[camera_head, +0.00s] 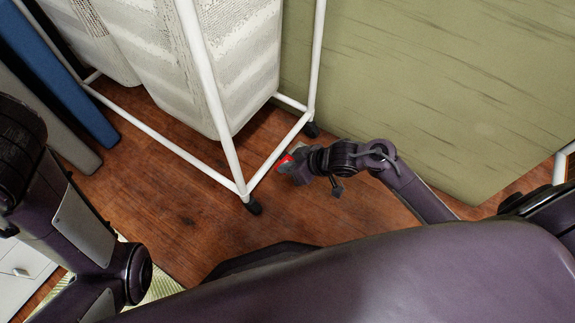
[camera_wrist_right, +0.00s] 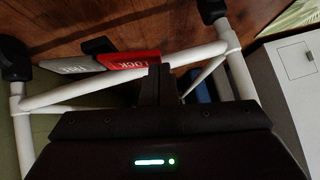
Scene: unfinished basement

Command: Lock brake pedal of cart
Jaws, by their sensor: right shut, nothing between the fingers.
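The cart (camera_head: 207,80) has a white tube frame with pale fabric bags and black casters. Its brake pedal shows as a red part marked LOCK (camera_wrist_right: 132,60) beside a grey part (camera_wrist_right: 80,64) with lettering, next to a white tube low on the frame. In the head view, a small red patch of the pedal (camera_head: 285,160) shows at the tip of my right gripper (camera_head: 290,170). In the right wrist view, my right gripper (camera_wrist_right: 159,75) is shut and empty, its tips close to the red part's edge; I cannot tell whether they touch. My left gripper is out of view.
Black casters (camera_head: 253,206) stand at the cart's lower corners. A green panel (camera_head: 430,90) rises behind my right arm. A blue panel (camera_head: 62,85) stands left of the cart. A white cabinet (camera_wrist_right: 290,85) is at right in the wrist view. Wooden floor (camera_head: 160,205) is open before the cart.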

